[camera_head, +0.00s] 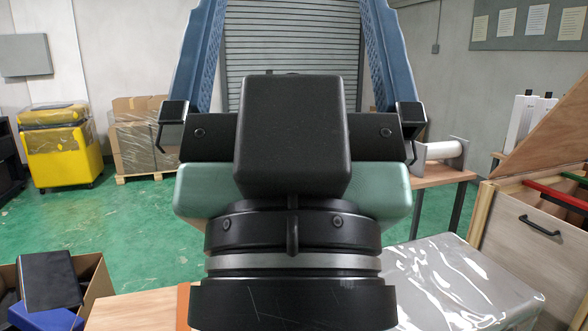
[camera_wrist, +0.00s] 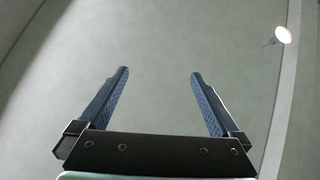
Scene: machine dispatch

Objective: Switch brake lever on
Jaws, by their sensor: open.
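My gripper (camera_head: 292,45) fills the middle of the head view, pointing upward, with its two blue ribbed fingers wide apart. In the wrist view my gripper (camera_wrist: 159,74) is open, with nothing between the fingers. Behind them is only a plain pale surface and a bright lamp (camera_wrist: 283,35) at the upper right. I cannot make out a brake lever in either view. My gripper and wrist hide much of the centre of the head view.
A yellow bin (camera_head: 62,155) and a wrapped pallet of cartons (camera_head: 138,143) stand at the back left. A wooden table (camera_head: 440,177) holds a white cylinder (camera_head: 436,151). A wooden cabinet (camera_head: 530,250) and a plastic-covered block (camera_head: 460,290) are at right. Green floor (camera_head: 140,225) is open at left.

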